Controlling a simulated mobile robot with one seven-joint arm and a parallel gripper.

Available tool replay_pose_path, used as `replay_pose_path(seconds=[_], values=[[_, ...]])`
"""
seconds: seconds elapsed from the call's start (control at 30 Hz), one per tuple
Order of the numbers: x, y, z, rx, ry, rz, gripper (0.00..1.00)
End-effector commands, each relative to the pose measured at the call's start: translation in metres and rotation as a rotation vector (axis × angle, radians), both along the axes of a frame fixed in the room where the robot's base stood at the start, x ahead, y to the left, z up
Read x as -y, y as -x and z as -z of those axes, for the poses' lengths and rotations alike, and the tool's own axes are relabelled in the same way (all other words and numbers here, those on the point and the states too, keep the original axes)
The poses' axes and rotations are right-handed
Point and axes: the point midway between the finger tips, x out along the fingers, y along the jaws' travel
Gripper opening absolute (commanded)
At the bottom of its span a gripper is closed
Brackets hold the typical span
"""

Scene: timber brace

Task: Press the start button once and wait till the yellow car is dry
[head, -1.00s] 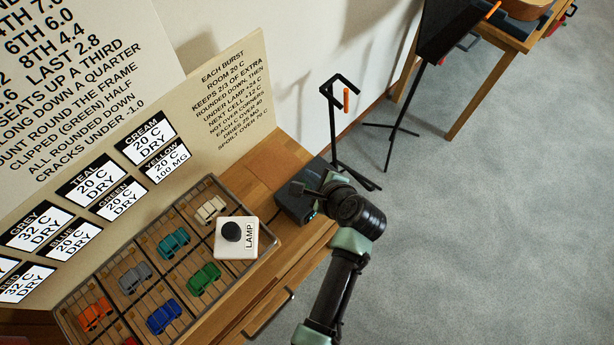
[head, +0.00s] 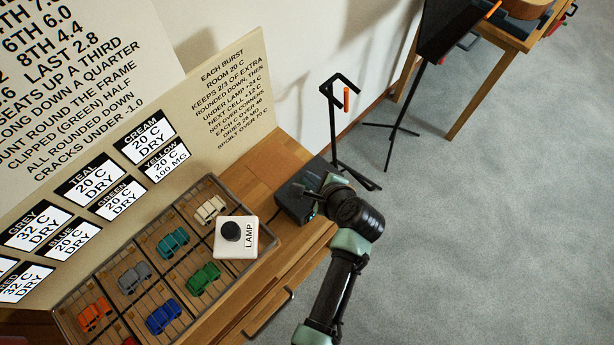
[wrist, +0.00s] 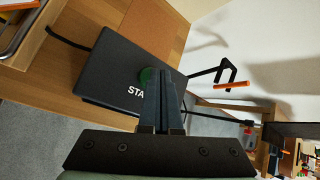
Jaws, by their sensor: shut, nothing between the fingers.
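The dark start box (head: 293,199) sits at the right end of the wooden bench. In the wrist view the box (wrist: 115,65) shows a green button (wrist: 147,76) and lettering beginning "STA", partly hidden by my fingers. My gripper (wrist: 162,85) is shut and empty, its fingertips over the button's edge; I cannot tell whether they touch it. No yellow car is visible. The white lamp block (head: 236,238) with a black knob covers a cell of the rack (head: 150,270). The yellow card (head: 167,163) reads 20 C, 100 MG.
Cream (head: 210,209), teal (head: 173,241), grey (head: 135,277), green (head: 203,278), blue (head: 163,317) and orange (head: 94,313) cars sit in rack cells. The other readable cards say DRY. A black stand (head: 333,130) with an orange piece is behind the box. Grey floor at right is open.

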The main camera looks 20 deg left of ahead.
Motion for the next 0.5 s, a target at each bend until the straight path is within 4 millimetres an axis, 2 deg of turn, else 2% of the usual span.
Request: replay_pose_path(seconds=[0.5], values=[[0.0, 0.0001, 0.0055, -0.001, 0.0, -0.001, 0.0]])
